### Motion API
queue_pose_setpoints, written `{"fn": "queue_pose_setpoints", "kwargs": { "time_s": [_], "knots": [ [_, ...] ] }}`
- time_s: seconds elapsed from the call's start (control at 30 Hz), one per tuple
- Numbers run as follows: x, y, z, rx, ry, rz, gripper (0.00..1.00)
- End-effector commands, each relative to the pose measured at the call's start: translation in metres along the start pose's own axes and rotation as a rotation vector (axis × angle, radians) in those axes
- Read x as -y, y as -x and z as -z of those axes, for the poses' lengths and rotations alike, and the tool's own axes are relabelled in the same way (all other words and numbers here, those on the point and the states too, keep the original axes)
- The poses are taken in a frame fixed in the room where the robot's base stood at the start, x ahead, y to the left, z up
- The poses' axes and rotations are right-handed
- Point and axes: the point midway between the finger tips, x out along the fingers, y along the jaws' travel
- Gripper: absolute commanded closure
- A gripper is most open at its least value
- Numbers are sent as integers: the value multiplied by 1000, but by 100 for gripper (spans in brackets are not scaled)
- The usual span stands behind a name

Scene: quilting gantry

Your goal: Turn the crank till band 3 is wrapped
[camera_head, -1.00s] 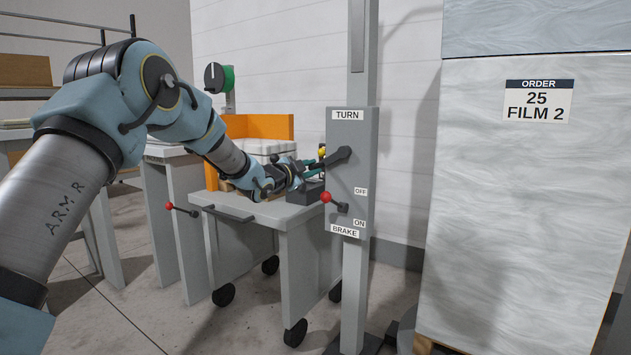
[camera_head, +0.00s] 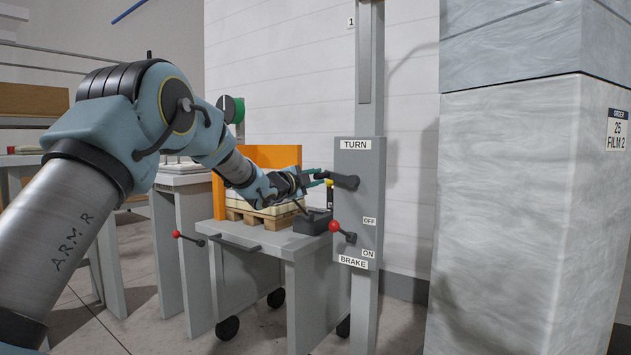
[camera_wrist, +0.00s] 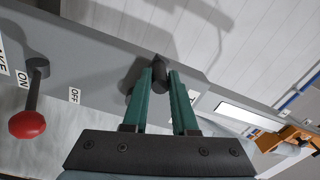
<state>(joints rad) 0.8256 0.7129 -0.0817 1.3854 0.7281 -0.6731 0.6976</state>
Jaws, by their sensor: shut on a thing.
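The crank (camera_head: 345,181) is a dark arm on the grey control box (camera_head: 368,200), beside the TURN label, and it points left. My gripper (camera_head: 324,177) reaches it from the left. In the wrist view my gripper (camera_wrist: 160,80) has its green fingers shut on the dark crank handle (camera_wrist: 161,72). A tall block in pale, streaky film (camera_head: 510,200) stands at the right, one vertical corner towards me. Its label (camera_head: 617,130), ORDER 25 FILM 2, is near the right picture edge. A "1" mark (camera_head: 351,22) shows high beside the mast (camera_head: 369,70). I cannot make out band 3.
The red-knobbed brake lever (camera_head: 335,227) sits just below the crank, pointing left, near the OFF and ON labels. A grey wheeled cart (camera_head: 255,238) with a loaded pallet and orange panel (camera_head: 275,156) stands under my arm. Bare floor shows at lower left.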

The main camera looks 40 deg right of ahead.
Motion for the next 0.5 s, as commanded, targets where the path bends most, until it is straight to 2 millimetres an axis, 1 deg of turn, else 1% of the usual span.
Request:
{"fn": "queue_pose_setpoints", "kwargs": {
  "time_s": [0.03,0.13,0.17,0.4,0.5],
  "knots": [
    [-29,2,-11,21,8,-46,100],
    [-30,2,-11,19,8,-47,100],
    [-30,2,-10,19,8,-47,72],
    [-30,2,-10,18,10,-46,45],
    [-28,2,-9,17,10,-44,45]
  ]
}}
